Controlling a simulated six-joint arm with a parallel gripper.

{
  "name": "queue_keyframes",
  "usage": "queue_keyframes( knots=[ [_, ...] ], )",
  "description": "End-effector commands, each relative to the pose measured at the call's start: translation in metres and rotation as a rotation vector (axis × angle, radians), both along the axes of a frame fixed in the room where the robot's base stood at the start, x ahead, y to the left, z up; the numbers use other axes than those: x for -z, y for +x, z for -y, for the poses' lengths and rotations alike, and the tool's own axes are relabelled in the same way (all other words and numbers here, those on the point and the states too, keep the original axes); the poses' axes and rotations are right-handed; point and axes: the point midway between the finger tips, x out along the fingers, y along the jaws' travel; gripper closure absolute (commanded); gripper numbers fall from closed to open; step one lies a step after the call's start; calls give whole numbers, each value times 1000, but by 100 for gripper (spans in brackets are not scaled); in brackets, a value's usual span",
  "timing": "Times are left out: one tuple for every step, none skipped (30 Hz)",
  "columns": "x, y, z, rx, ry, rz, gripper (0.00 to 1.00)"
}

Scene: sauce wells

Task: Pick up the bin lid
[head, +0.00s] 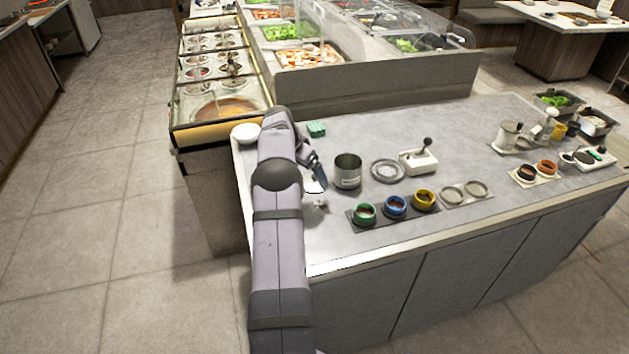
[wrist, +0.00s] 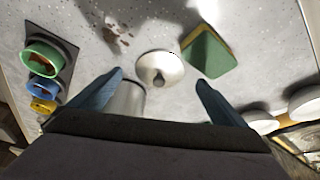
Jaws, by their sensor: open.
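The bin lid (wrist: 160,66) is a round pale metal disc with a dark knob at its centre. It lies on the grey counter in the wrist view, and part of it shows below my gripper in the head view (head: 315,186). My gripper (wrist: 160,80) is open and empty. Its two blue-grey fingers appear on either side of the lid, and I cannot tell the exact height above it. The steel bin (head: 348,172) stands upright just right of my gripper in the head view. In the wrist view the bin (wrist: 126,101) is partly hidden behind the left finger.
A green and yellow sponge (wrist: 208,52) lies near the lid. Dark crumbs (wrist: 116,36) are on the counter. Green (head: 364,212), blue (head: 395,206) and yellow (head: 424,199) sauce wells sit on a dark tray. A white bowl (head: 245,133) is at the counter's left corner.

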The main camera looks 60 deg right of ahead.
Motion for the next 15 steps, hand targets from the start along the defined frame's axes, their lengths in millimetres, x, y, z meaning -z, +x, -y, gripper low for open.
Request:
queue_keyframes(
  knots=[
    [2, -1, 2, 1, 3, -2, 4],
    [6, -1, 3, 1, 3, -2, 4],
    [9, -2, 5, 1, 3, -2, 4],
    [12, -2, 6, 1, 2, -1, 4],
    [15, -2, 7, 0, 1, -1, 4],
    [20, -2, 8, 1, 2, -1, 4],
    [22, -3, 10, 0, 1, -1, 4],
    [25, -3, 10, 0, 1, -1, 4],
    [28, -3, 12, 1, 1, 0, 4],
    [29, -3, 12, 1, 1, 1, 4],
    [31, -4, 13, 1, 1, 0, 4],
    [33, -4, 13, 1, 1, 0, 4],
    [34, -4, 14, 1, 1, 0, 4],
    [34, -4, 14, 1, 0, 0, 4],
    [34, -4, 14, 1, 0, 0, 4]
  ],
)
